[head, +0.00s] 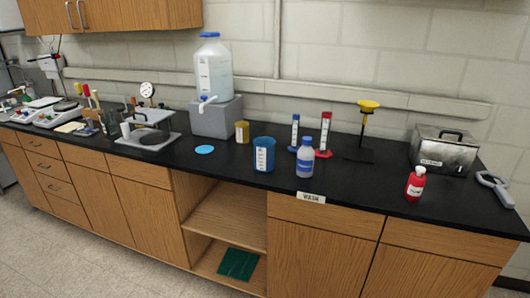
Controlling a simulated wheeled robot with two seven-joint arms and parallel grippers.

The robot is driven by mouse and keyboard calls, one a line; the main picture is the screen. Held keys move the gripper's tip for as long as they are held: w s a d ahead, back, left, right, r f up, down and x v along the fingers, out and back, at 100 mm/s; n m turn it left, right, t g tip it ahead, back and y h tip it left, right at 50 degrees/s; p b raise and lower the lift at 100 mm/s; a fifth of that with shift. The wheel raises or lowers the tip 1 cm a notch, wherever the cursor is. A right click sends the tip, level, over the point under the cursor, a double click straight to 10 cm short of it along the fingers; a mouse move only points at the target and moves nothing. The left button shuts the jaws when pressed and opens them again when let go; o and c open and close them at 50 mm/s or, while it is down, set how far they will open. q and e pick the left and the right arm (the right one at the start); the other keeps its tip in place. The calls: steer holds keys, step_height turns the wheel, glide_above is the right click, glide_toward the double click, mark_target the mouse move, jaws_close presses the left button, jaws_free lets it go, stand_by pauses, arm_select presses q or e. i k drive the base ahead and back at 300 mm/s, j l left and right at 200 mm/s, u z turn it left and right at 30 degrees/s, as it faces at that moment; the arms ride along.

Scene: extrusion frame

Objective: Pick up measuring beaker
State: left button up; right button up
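A blue beaker-shaped container (263,155) with white markings on its side stands upright on the black countertop, near the middle of the head view. It looks like the measuring beaker. A smaller yellow container (242,132) stands behind it to the left. Neither of my grippers shows in this view, so nothing is seen holding or touching the blue beaker.
A clear bottle with a blue cap (305,160) stands close right of the beaker. Blue (294,132) and red (325,136) stands are behind. A large water jug (212,72) sits on a grey block. A red bottle (415,185) and metal box (441,152) are right.

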mark_target(264, 155)
steer(key=i+j, duration=0.85)
